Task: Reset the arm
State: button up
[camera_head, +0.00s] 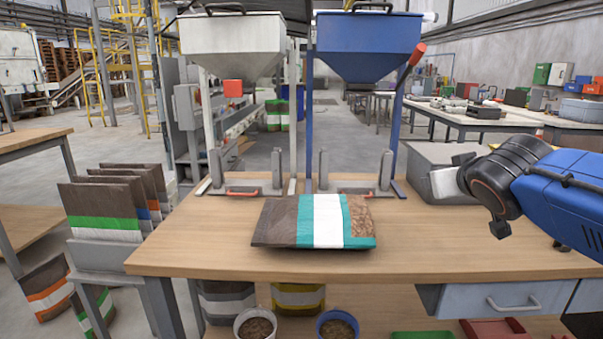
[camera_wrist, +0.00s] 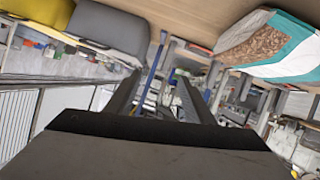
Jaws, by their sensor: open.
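My arm reaches in from the right in the head view, folded above the right part of the wooden table (camera_head: 430,245). Its pale end (camera_head: 449,181) points left, beside a grey box; the fingers are not clear there. In the wrist view my gripper (camera_wrist: 158,95) has its two dark fingers apart with nothing between them. A filled bag (camera_head: 322,222) with brown, white and teal bands lies flat on the table, well left of the arm. The bag also shows at the upper right of the wrist view (camera_wrist: 275,50), clear of the fingers. The wrist picture looks upside down.
A white hopper (camera_head: 233,40) and a blue hopper (camera_head: 367,45) with a red-tipped lever (camera_head: 416,54) stand behind the table. A grey box (camera_head: 430,165) sits at the back right. Empty bags (camera_head: 105,215) stand in a rack at left. The table's front right is clear.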

jog(key=s+a+f+g+y, duration=0.2)
jog(key=s+f+g, duration=0.6)
jog(key=s+f, duration=1.4)
notch_tip(320, 180, down, 2)
jog(key=shift+s+f+m, duration=0.1)
jog(key=shift+s+m, duration=0.05)
jog(key=shift+m, duration=0.25)
